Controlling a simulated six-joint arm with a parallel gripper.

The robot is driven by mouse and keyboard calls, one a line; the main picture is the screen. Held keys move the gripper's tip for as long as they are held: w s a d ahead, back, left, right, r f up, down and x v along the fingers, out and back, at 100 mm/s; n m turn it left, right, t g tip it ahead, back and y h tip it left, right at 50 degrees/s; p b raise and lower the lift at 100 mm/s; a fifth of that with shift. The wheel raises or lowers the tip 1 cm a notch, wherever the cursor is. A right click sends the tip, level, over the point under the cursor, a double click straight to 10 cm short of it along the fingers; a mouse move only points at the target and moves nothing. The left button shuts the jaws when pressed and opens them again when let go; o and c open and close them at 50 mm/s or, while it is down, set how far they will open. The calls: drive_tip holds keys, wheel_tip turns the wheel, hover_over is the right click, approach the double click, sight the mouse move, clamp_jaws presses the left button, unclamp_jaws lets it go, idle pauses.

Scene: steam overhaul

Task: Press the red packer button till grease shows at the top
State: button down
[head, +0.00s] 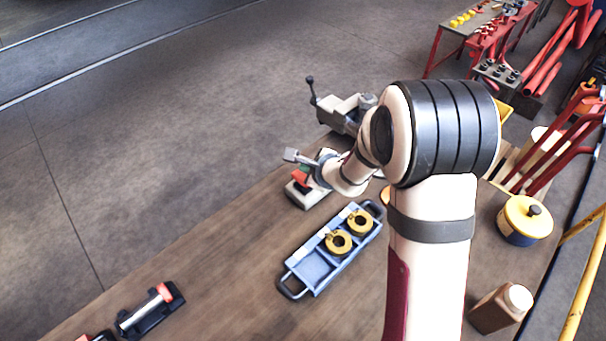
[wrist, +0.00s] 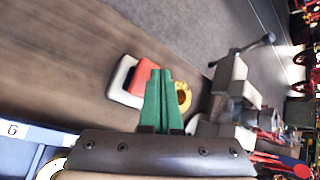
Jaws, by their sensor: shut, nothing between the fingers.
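A red block, which looks like the packer button (head: 300,179), sits on a pale grey base (head: 303,197) at the bench edge. In the wrist view the red button (wrist: 141,77) and its pale base (wrist: 122,80) lie just left of my fingertips. My gripper (wrist: 160,72) has green fingers, shut together and empty, pointing toward the bench beside the button. They overlap the button's right side in the picture; I cannot tell if they touch it. In the head view my wrist partly covers the button. I cannot make out any grease.
A yellow ring-shaped part (wrist: 184,96) is just right of the fingers. A grey vise (head: 343,112) stands behind on the bench edge. A blue tray (head: 312,270) with two yellow rings lies in front.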

drive_tip(key=shift+f, duration=0.15)
drive_tip(key=shift+f, duration=0.3)
drive_tip(key=shift+f, duration=1.05)
idle(0.9)
drive_tip(key=shift+r, duration=1.45)
drive_tip(key=shift+r, duration=2.55)
